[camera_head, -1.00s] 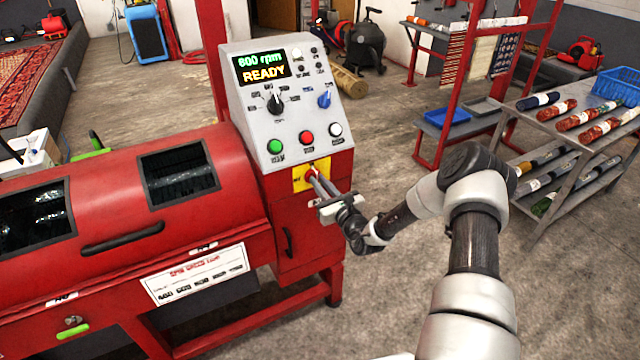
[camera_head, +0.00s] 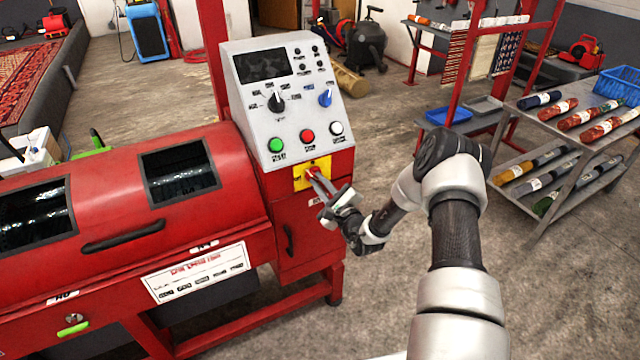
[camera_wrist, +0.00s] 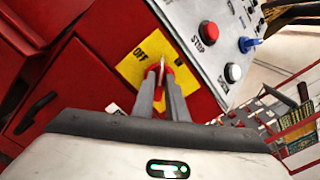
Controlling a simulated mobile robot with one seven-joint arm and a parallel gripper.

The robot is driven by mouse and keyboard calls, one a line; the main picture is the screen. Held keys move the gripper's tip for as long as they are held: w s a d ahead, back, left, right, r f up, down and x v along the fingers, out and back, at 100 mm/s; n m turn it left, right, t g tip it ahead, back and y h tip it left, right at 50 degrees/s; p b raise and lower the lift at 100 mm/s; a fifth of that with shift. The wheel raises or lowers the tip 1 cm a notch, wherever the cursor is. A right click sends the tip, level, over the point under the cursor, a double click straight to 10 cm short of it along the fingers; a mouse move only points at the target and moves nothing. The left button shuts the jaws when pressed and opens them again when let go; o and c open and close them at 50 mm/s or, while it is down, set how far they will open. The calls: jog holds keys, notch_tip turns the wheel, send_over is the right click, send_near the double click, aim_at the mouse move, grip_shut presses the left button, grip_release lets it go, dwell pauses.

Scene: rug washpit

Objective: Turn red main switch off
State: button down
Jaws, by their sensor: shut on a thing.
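The red main switch (camera_head: 312,172) sits on a yellow plate (camera_head: 299,183) on the front of the red machine, below the sloped grey control panel (camera_head: 262,128). My gripper (camera_head: 317,177) reaches it from the lower right and is shut on the switch handle. In the wrist view the two fingers of my gripper (camera_wrist: 161,72) pinch the red handle (camera_wrist: 152,70), and "OFF" is printed on the yellow plate (camera_wrist: 135,65) to its upper left. The fingers hide part of the switch. The panel's display (camera_head: 262,66) is dark.
Green, red and white push buttons (camera_head: 307,136) line the lower panel, just above the plate. A black knob (camera_head: 275,101) and a blue knob (camera_head: 325,97) sit higher. A grey rack (camera_head: 560,125) with rolled rugs stands at the right. The floor between is clear.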

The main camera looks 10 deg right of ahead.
jog(key=n+b, duration=0.1)
jog(key=n, duration=0.2)
jog(key=n+b, duration=0.2)
jog(key=n, duration=0.1)
jog(key=n+b, duration=0.2)
jog(key=n, duration=0.1)
jog(key=shift+a+f, duration=0.15)
jog(key=shift+f, duration=0.15)
jog(key=shift+n, duration=0.4)
jog(key=c, duration=1.8)
grip_release()
jog(key=shift+o, duration=0.2)
jog(key=shift+s, duration=0.1)
jog(key=v, duration=1.7)
jog(key=shift+s+p, duration=0.2)
jog(key=shift+p, duration=0.1)
jog(key=shift+r, duration=0.1)
